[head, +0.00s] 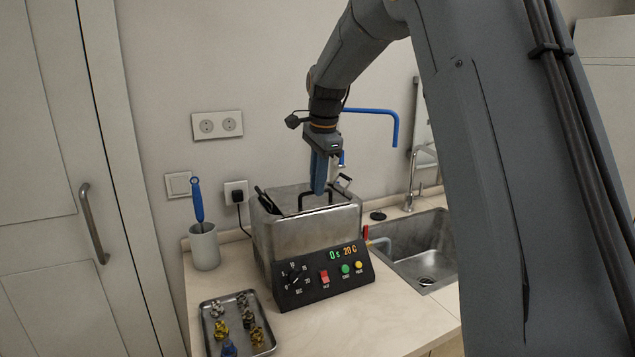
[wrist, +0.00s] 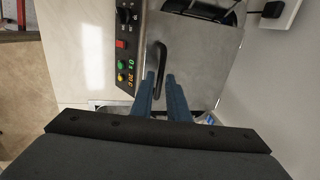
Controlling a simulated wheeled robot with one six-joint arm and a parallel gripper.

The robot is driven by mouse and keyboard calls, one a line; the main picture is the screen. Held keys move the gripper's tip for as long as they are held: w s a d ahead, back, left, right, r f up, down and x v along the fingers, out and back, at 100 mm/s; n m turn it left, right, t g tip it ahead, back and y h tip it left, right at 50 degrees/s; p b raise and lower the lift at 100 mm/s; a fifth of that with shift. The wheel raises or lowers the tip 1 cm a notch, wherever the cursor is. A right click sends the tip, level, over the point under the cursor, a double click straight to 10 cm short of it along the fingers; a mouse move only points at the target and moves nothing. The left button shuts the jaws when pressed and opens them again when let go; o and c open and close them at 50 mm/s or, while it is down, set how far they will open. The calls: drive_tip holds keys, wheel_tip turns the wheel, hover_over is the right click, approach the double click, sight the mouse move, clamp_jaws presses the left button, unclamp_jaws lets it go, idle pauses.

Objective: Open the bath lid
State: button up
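The bath (head: 290,235) is a steel box with a black control panel on its front, standing on the counter. Its steel lid (wrist: 205,50) lies flat on top and looks shut. A black arched handle (wrist: 160,52) stands on the lid; it also shows in the head view (head: 302,199). My gripper (head: 319,190) points down over the lid at the handle. In the wrist view its two blue fingers (wrist: 161,78) are apart, with the handle's near part between their tips. I cannot tell whether either finger touches it.
A metal tray (head: 207,330) with several small fittings lies at the front left. A white cup (head: 204,248) with a blue-handled tool stands left of the bath. A sink (head: 440,262) with a tap (head: 411,180) is at right. The wall (head: 160,60) is close behind.

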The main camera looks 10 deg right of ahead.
clamp_jaws()
drive_tip(key=shift+r, duration=0.1)
idle(1.2)
